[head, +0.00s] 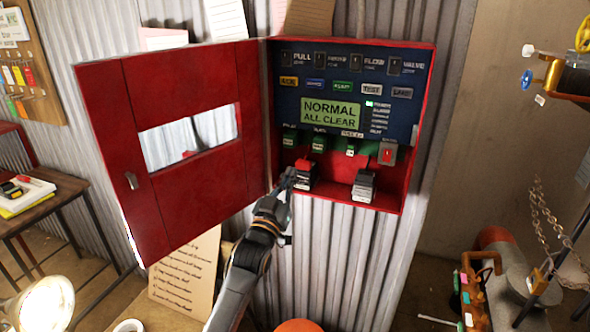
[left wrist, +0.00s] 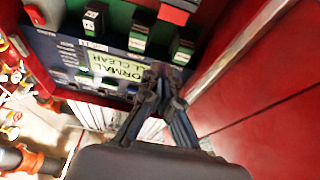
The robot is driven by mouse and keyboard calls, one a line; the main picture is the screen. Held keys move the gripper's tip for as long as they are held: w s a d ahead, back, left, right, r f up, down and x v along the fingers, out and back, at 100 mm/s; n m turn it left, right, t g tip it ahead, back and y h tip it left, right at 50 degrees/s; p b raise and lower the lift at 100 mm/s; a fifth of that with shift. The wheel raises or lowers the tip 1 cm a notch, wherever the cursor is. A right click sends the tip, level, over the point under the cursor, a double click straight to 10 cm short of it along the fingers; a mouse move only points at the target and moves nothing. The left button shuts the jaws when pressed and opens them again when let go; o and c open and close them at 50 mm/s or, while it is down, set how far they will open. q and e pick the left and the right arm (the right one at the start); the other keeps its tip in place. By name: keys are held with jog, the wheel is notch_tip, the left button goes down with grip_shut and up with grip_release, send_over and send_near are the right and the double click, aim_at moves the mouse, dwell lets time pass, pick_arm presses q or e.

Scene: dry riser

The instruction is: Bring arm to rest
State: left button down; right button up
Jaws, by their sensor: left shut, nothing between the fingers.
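My left gripper (head: 288,178) is at the lower left of the open red cabinet (head: 418,190), beside a small red-topped block (head: 305,172) on the cabinet floor. Its fingers are together and empty; they also show in the left wrist view (left wrist: 160,82), in front of the panel. I cannot tell whether it touches the block. The blue control panel (head: 290,100) has a green display (head: 331,112) reading "NORMAL ALL CLEAR". My left arm reaches up from the bottom of the head view. My right gripper is out of view.
The red cabinet door (head: 190,195) stands open to the left, close to my left arm. A grey-white lever block (head: 363,186) is right of the gripper. A wooden side table (head: 45,200) is at far left. Chains (head: 545,215) and a padlock (head: 540,280) are at right.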

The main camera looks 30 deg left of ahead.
pick_arm(q)
jog(key=s+d+f+m+g+h, duration=0.1)
jog(key=s+d+f+g, duration=0.15)
jog(key=f, duration=0.95)
jog(key=s+d+f+g+h, duration=0.1)
jog(key=d+f+g, duration=0.15)
jog(key=f, duration=1.05)
jog(key=s+d+f+m+g+h, duration=0.1)
jog(key=s+d+f+g, duration=0.15)
jog(key=f, duration=0.95)
jog(key=s+d+f+m+g+h, duration=0.1)
jog(key=s+d+f+g, duration=0.2)
jog(key=s+f, duration=0.6)
jog(key=s+d+f+g, duration=0.25)
jog(key=s+f, duration=0.35)
jog(key=f, duration=0.5)
jog(key=s+d+f+g, duration=0.1)
jog(key=s+f, duration=0.3)
jog(key=s, duration=0.6)
jog(key=s+d+f+m+g, duration=0.1)
jog(key=s+f+g, duration=0.3)
jog(key=s, duration=0.7)
jog(key=s+d+f+m+g+h, duration=0.1)
jog(key=s+f, duration=0.4)
jog(key=s, duration=0.6)
jog(key=shift+s+d+f+g, duration=0.15)
jog(key=shift+s+d+g, duration=0.05)
jog(key=shift+d+g, duration=0.5)
